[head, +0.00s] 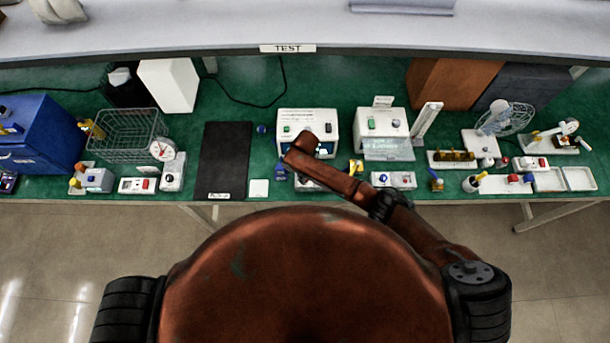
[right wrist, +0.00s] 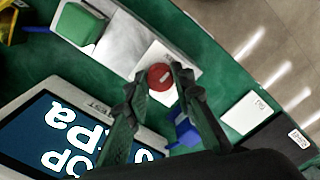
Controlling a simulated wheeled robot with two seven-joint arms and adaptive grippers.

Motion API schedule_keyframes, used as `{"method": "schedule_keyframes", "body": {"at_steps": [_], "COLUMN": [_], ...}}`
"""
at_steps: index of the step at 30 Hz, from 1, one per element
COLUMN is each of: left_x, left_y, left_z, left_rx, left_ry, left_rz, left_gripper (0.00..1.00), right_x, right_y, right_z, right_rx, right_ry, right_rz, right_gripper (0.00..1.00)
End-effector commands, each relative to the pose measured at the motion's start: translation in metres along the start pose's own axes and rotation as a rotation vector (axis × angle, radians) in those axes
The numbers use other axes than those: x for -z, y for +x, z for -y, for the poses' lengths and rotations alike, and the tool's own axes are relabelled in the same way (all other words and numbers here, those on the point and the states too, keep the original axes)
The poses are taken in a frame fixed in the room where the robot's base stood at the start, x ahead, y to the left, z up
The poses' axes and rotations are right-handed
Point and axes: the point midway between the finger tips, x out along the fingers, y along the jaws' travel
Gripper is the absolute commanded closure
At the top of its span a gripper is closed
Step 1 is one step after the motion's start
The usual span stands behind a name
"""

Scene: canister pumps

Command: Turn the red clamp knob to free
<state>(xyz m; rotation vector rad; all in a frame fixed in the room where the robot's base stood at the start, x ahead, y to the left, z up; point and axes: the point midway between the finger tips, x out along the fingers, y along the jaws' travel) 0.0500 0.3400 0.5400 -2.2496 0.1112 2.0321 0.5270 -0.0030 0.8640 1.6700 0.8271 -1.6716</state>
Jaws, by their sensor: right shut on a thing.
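The red clamp knob (right wrist: 160,77) is round and sits on a light fixture block (right wrist: 150,55) on the green bench. In the right wrist view it lies between the fingertips of my right gripper (right wrist: 161,72), which is shut on it. In the head view my right arm reaches across to this small fixture (head: 308,185) at the bench's front edge. The arm hides the knob and the fingertips there. My left gripper is in neither view.
A white unit with a display (right wrist: 60,125) stands close beside my fingers. A blue part (right wrist: 184,130), a white plate (head: 258,188) and a black mat (head: 222,160) lie nearby. A white box (head: 380,124) stands to the right. More small devices line the bench.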

Motion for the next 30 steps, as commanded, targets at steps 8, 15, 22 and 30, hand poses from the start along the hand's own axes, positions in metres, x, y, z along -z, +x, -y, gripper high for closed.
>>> {"method": "schedule_keyframes", "body": {"at_steps": [8,15,22,30], "left_x": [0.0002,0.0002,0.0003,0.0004], "left_y": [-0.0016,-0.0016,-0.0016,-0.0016], "left_z": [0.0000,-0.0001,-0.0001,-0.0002], "left_rx": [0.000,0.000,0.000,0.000], "left_ry": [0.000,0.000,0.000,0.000], "left_rz": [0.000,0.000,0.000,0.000], "left_gripper": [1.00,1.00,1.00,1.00], "right_x": [0.0001,0.0002,0.0003,0.0003], "right_y": [-0.0002,-0.0001,-0.0002,-0.0002], "right_z": [-0.0001,-0.0001,-0.0001,-0.0001], "right_rx": [0.000,0.000,0.000,0.000], "right_ry": [-0.069,-0.079,-0.079,-0.078], "right_rz": [0.000,0.000,0.000,0.000], "right_gripper": [1.00,1.00,0.77,0.60]}}
